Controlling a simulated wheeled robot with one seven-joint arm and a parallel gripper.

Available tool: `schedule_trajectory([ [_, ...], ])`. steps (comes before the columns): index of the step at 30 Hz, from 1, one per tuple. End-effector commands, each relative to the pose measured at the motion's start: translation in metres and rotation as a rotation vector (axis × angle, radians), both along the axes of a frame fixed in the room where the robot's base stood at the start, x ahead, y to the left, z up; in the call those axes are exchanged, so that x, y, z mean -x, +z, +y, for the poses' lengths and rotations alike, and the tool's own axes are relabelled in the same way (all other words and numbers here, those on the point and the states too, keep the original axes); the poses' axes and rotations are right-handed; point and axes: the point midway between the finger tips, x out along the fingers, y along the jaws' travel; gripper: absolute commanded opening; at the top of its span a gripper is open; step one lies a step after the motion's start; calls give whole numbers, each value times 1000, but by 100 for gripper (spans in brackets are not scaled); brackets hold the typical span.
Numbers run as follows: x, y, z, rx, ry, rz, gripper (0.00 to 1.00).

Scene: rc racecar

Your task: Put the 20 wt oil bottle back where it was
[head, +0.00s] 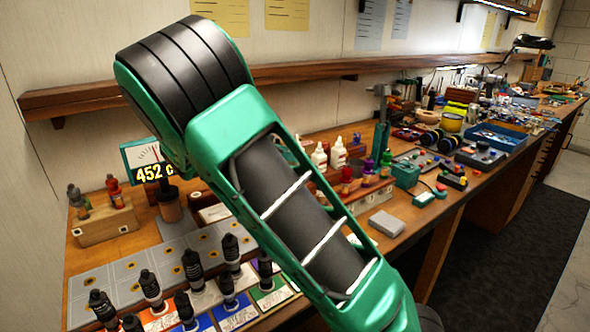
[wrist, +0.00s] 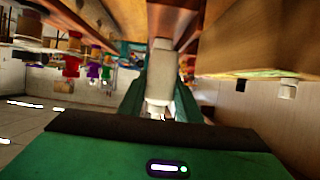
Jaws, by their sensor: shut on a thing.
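My gripper (wrist: 161,108) is shut on a pale, whitish bottle (wrist: 162,72) in the wrist view, with a green finger on each side. I cannot read its label, so the pictures do not confirm that it is the 20 wt oil. In the head view my arm crosses the middle, and neither my gripper nor the held bottle can be made out. Several dark-capped bottles (head: 192,268) stand on coloured cards at the bench's near left. Two white bottles (head: 338,152) stand farther back, beside my arm.
A grey tray (head: 93,283) with round marks lies on the bench at left. A wooden block with small bottles (head: 105,222) and a meter reading 452 (head: 146,160) stand behind. A wooden shelf (head: 300,69) runs along the wall. In the wrist view a wooden surface (wrist: 255,45) is close at right.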

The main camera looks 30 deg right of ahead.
Motion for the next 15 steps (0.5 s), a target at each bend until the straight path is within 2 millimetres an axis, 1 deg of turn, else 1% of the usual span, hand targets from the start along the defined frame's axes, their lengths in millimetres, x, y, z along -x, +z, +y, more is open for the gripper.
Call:
schedule_trajectory([
  [1,-1,-2,-4,1,-1,0,8],
  [5,-2,-8,-7,1,1,3,8],
  [12,-1,-39,-7,2,-1,3,8],
  [15,-1,-44,-7,1,-1,1,8],
])
